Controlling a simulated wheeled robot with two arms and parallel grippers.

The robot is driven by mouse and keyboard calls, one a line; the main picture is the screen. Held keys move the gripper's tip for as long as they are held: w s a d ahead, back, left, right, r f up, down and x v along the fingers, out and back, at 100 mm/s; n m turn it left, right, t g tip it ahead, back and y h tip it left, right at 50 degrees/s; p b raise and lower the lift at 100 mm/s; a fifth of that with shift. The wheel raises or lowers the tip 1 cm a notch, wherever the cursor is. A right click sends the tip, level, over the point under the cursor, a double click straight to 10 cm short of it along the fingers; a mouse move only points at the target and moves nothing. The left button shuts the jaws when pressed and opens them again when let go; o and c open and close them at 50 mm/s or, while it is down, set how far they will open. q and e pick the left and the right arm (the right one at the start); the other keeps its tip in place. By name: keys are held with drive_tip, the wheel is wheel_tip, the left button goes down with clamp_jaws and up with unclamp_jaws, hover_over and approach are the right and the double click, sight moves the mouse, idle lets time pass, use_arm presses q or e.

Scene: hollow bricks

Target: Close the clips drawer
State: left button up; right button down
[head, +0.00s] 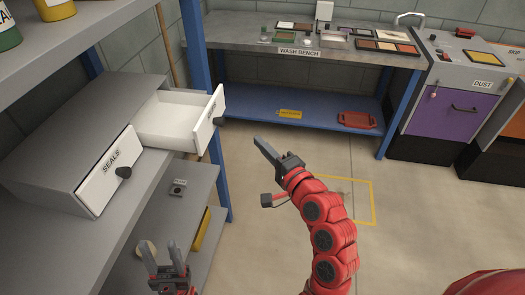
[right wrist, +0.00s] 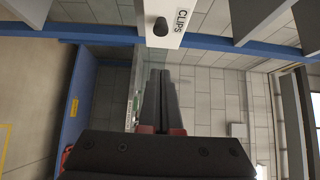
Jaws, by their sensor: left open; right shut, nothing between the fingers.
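The clips drawer (head: 207,128) is pulled out of the grey cabinet on the left shelf unit, and its white interior shows. Its dark knob (head: 219,121) faces right. In the right wrist view the CLIPS label and white front (right wrist: 181,21) show at the top, with the knob (right wrist: 160,26) beyond my fingertips. My right gripper (head: 258,142) is shut and empty, to the right of the drawer front and apart from it; its fingers (right wrist: 158,76) point towards the front. My left gripper (head: 160,246) is open and empty, low in front of the shelves.
The SEALS drawer (head: 105,183) beside it is shut. A blue post (head: 214,177) stands close to the open drawer. A wash bench (head: 345,60) is at the back, with the purple DUST unit (head: 455,114) at right. The floor between is clear.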

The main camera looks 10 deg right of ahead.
sight(176, 129)
drive_tip(key=w+a+p, duration=0.2)
drive_tip(key=w+a, duration=0.5)
drive_tip(key=shift+w+p, duration=0.3)
drive_tip(key=shift+w, duration=0.05)
drive_tip(key=w+a+p, duration=0.1)
drive_tip(key=a+p, duration=0.1)
drive_tip(key=a, duration=0.3)
drive_tip(key=w+a+p, duration=0.2)
drive_tip(key=a, duration=0.3)
drive_tip(key=w+a+p, duration=0.2)
drive_tip(key=a, duration=0.4)
drive_tip(key=shift+w, duration=0.1)
drive_tip(key=shift+a, duration=0.2)
